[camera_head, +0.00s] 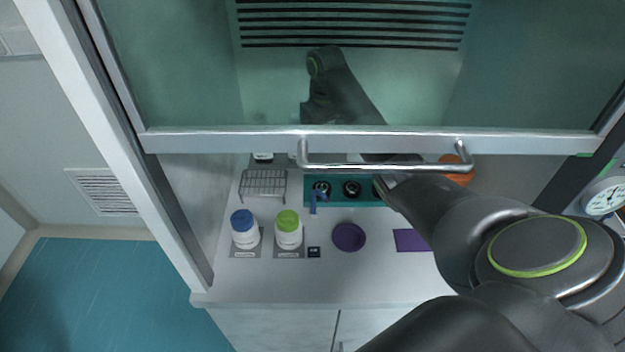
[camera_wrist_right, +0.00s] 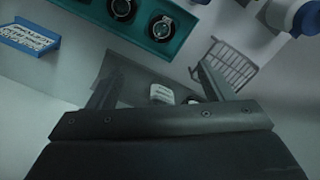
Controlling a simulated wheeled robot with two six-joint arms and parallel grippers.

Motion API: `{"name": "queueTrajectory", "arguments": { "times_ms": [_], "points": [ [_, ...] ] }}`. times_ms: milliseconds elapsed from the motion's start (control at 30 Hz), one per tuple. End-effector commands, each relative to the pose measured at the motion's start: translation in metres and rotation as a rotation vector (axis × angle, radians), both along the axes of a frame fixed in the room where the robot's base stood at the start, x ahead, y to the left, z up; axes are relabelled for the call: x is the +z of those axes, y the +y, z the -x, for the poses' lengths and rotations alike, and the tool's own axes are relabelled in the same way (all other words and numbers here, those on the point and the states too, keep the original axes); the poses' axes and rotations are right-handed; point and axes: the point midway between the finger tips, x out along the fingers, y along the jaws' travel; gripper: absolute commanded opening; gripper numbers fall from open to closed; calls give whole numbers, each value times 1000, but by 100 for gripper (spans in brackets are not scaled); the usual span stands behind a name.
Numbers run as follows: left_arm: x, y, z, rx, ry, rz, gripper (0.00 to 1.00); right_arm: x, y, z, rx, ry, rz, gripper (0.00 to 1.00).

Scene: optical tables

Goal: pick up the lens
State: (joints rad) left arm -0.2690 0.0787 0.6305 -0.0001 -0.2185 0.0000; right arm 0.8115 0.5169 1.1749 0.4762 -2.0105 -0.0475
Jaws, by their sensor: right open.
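Round lenses in dark rings sit in a teal holder (camera_head: 336,203) on the cabinet floor; a left lens (camera_head: 321,188) and a middle lens (camera_head: 352,188) show clearly, and my arm partly covers the right end. In the right wrist view, two lenses, one (camera_wrist_right: 121,9) at the top edge and one (camera_wrist_right: 162,27) beside it, sit in the teal holder (camera_wrist_right: 185,47). My right gripper (camera_wrist_right: 155,85) is open, its fingers apart and clear of both lenses. It is not clearly visible in the head view, where the sash hides part of the arm. My left gripper is out of view.
A glass sash with a metal handle (camera_head: 385,167) crosses above the work surface. A wire rack (camera_head: 263,184), blue-capped bottle (camera_head: 244,230), green-capped bottle (camera_head: 288,230), purple disc (camera_head: 348,237) and purple square (camera_head: 411,240) stand around. A small white object (camera_wrist_right: 161,94) shows beyond the gripper.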

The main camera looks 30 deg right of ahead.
Motion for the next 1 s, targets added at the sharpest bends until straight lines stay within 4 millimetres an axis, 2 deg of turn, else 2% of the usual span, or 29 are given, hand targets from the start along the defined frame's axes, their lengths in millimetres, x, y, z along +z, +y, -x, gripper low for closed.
{"name": "queueTrajectory", "arguments": {
  "times_ms": [67,300,400,500,633,700,800,1000],
  "points": [
    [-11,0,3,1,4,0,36,-11,0,0,-1,2,0,75],
    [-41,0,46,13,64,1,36,-39,0,1,0,0,0,75],
    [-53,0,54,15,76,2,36,-51,0,1,0,0,0,75],
    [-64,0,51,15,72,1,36,-63,0,1,0,0,0,75],
    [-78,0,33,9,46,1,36,-80,0,1,0,0,0,75],
    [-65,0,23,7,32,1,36,-88,0,2,-2,4,-2,75],
    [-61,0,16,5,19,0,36,-105,1,2,0,4,-2,75],
    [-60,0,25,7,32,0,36,-121,0,2,0,1,0,75]
  ]
}}
